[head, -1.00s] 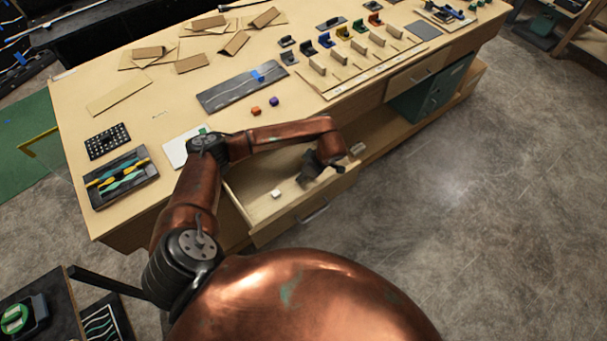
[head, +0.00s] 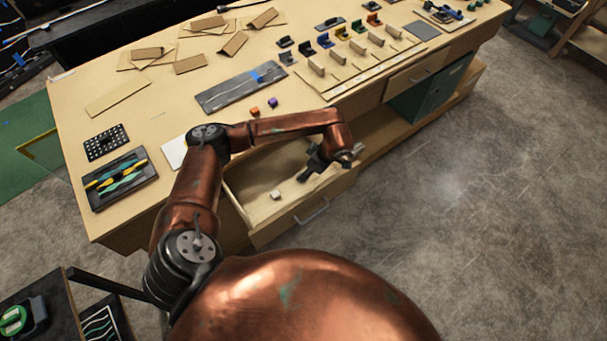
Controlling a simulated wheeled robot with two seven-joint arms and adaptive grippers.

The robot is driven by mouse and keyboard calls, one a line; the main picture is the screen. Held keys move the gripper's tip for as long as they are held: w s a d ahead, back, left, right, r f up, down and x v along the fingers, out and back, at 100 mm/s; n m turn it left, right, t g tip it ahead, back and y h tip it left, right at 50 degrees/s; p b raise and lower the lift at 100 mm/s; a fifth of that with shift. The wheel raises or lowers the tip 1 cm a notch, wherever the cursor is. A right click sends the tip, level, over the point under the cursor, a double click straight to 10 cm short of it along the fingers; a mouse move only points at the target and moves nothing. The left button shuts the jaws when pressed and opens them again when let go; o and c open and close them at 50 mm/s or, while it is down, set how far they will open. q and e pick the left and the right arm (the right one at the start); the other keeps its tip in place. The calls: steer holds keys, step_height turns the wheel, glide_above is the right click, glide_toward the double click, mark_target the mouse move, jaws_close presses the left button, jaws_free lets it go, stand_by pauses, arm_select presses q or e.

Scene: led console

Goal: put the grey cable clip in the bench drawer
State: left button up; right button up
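The bench drawer (head: 262,214) is pulled open at the front of the bench. A small pale block-like piece (head: 275,195) lies on its floor toward the left; I cannot tell whether it is the grey cable clip. My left gripper (head: 304,175) is over the right part of the drawer, apart from that piece. Its dark fingers are small and angled away, so their opening is unclear, and I see nothing held. A grey clip-like piece (head: 288,58) sits on the bench by a row of coloured ones. My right gripper is not in view.
An orange cube (head: 255,112) and a purple cube (head: 273,103) lie on the bench behind my forearm. A dark board with blue tape (head: 240,88) lies behind them. Wooden dividers (head: 352,68) stand at the right. The floor right of the drawer is clear.

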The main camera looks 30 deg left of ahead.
arm_select(q)
steer(key=v, duration=0.7)
steer(key=shift+d, duration=0.1)
steer(key=shift+c, duration=0.2)
stand_by(0.8)
